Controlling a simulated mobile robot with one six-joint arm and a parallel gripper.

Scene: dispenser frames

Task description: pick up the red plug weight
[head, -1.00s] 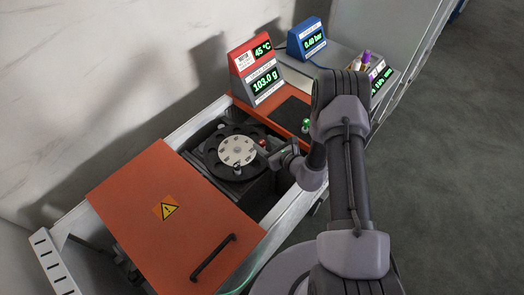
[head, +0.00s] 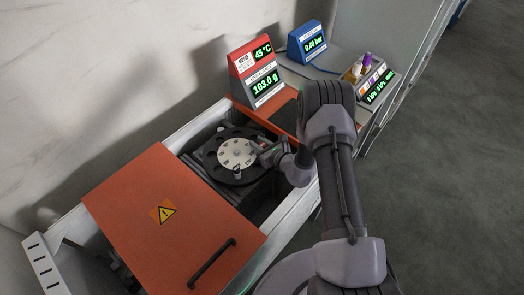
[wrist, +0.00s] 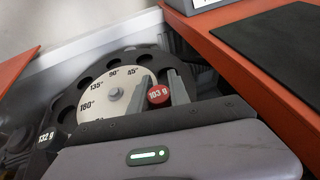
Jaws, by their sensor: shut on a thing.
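The red plug weight (wrist: 158,95), its top marked "103 g", sits between the two fingers of my gripper (wrist: 163,88) in the wrist view. The gripper is shut on it, at the rim of the dark round carousel (wrist: 69,100) with its pale dial. Whether the plug is still seated in its hole or lifted clear, I cannot tell. In the head view my gripper (head: 266,152) is at the right side of the carousel (head: 212,160) and largely hides the plug.
Another weight marked "132 g" (wrist: 46,136) is on the carousel's left side. An orange lid (head: 150,215) with a black handle covers the near part of the bay. The red display (head: 262,75) reads 103.0 g and 45 °C. A dark pad (wrist: 285,50) lies right on the orange deck.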

